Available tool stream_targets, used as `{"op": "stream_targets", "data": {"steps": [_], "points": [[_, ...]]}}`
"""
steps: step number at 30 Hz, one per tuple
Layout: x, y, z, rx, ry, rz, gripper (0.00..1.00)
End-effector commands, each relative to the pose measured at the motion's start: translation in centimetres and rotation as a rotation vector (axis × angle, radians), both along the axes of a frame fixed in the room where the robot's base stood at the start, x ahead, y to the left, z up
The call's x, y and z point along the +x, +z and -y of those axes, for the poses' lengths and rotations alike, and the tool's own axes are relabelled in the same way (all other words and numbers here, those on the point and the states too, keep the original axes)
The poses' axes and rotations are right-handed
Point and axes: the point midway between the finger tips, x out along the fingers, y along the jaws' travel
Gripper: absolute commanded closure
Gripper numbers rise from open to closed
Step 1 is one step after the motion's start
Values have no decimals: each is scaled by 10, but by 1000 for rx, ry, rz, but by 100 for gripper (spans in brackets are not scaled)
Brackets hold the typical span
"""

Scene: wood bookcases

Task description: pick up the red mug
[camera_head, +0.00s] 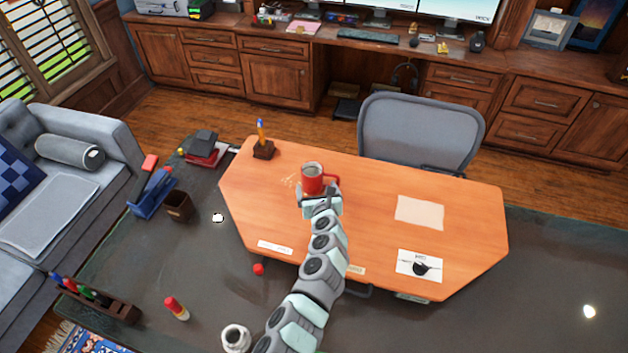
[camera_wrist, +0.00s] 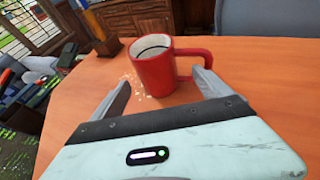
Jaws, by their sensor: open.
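The red mug (camera_head: 312,180) stands upright on the orange wooden desk top (camera_head: 370,215), toward its back left part. In the wrist view the red mug (camera_wrist: 158,70) has a pale inside and its handle points right. My gripper (camera_head: 319,198) is just in front of the mug. In the wrist view my gripper (camera_wrist: 162,88) is open, with one finger at the mug's left front and the other at its right, below the handle. The mug's lower part appears between or just beyond the fingertips. I cannot tell whether either finger touches it.
A pen holder (camera_head: 263,148) stands at the desk's back left. A grey chair (camera_head: 420,130) is behind the desk. White papers (camera_head: 419,212) lie on the right. Small crumbs or marks lie beside the mug. The desk's right half is mostly clear.

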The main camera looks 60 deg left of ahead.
Motion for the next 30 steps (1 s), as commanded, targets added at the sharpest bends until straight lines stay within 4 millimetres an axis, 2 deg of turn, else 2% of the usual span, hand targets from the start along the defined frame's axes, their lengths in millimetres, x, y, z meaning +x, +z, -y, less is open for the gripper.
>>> {"op": "stream_targets", "data": {"steps": [11, 21, 30], "points": [[6, -8, -16, -3, -2, 2, 11], [12, -22, -50, -4, 1, 4, 11], [17, -23, -58, -1, -6, 2, 11]]}}
